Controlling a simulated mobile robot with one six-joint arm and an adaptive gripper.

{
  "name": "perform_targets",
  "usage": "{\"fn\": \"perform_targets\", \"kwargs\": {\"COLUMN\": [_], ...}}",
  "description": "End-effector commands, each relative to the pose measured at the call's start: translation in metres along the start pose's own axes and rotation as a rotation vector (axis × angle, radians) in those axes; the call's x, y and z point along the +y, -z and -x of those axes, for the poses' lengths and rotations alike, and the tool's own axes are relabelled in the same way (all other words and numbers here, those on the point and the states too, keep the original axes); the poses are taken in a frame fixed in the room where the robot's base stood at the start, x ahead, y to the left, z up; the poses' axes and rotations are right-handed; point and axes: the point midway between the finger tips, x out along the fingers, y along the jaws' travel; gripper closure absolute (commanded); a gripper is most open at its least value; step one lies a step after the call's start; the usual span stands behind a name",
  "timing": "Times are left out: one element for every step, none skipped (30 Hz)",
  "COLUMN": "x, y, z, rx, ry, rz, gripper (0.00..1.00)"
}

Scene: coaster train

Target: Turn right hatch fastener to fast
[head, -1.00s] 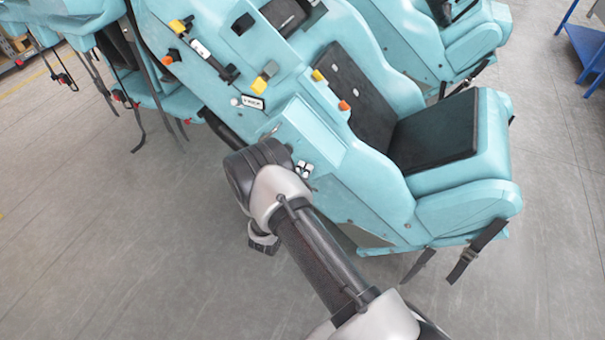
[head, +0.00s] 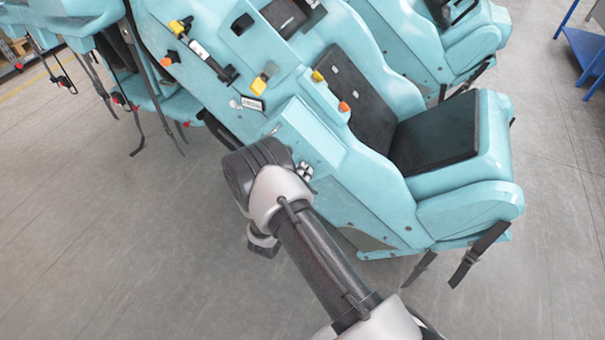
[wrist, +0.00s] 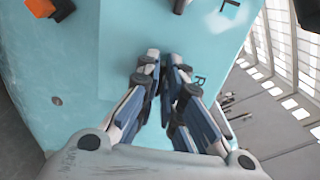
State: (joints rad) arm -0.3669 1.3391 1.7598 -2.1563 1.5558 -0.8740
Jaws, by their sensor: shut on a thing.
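My gripper shows in the wrist view (wrist: 164,68), its two fingers closed in against a teal panel (wrist: 110,50). They are shut on a small part there, which I take for the right hatch fastener; the fingertips hide most of it, so its angle cannot be told. A letter "R" is printed on the panel just right of the fingers. A dark knob (wrist: 180,5) sits near a letter "L" at the top edge.
In the wrist view an orange and black part (wrist: 48,7) is at the upper left. In the head view a black-padded seat (head: 432,135) is right of the box, with hanging straps (head: 478,252). Grey floor (head: 130,260) is open at the lower left.

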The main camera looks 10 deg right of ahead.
Motion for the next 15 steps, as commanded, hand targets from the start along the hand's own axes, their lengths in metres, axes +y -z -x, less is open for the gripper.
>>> {"fn": "perform_targets", "kwargs": {"x": [-0.0002,-0.0002,-0.0002,-0.0003,-0.0003,-0.0003,-0.0003,-0.0003,-0.0003,-0.0003,-0.0003,-0.0003,-0.0003,-0.0002,-0.0002], "y": [-0.0016,-0.0016,-0.0016,-0.0017,-0.0017,-0.0017,-0.0018,-0.0018,-0.0018,-0.0018,-0.0018,-0.0018,-0.0017,-0.0016,-0.0014], "z": [-0.0003,-0.0003,-0.0003,-0.0003,-0.0003,-0.0003,-0.0003,-0.0003,-0.0003,-0.0003,-0.0003,-0.0003,-0.0003,-0.0003,-0.0002], "rx": [-0.003,-0.003,-0.003,-0.003,-0.003,-0.003,-0.003,-0.003,-0.004,-0.004,-0.004,-0.004,-0.003,-0.003,-0.003], "ry": [0.001,0.001,0.001,0.001,0.001,0.001,0.001,0.001,0.001,0.001,0.001,0.001,0.001,0.001,0.001], "rz": [-0.003,-0.004,-0.004,-0.004,-0.004,-0.004,-0.004,-0.003,-0.003,-0.003,-0.003,-0.003,-0.003,-0.003,-0.002], "gripper": [1.00,1.00,1.00,1.00,1.00,1.00,1.00,1.00,1.00,1.00,0.91,0.89,0.87,0.85,0.82]}}
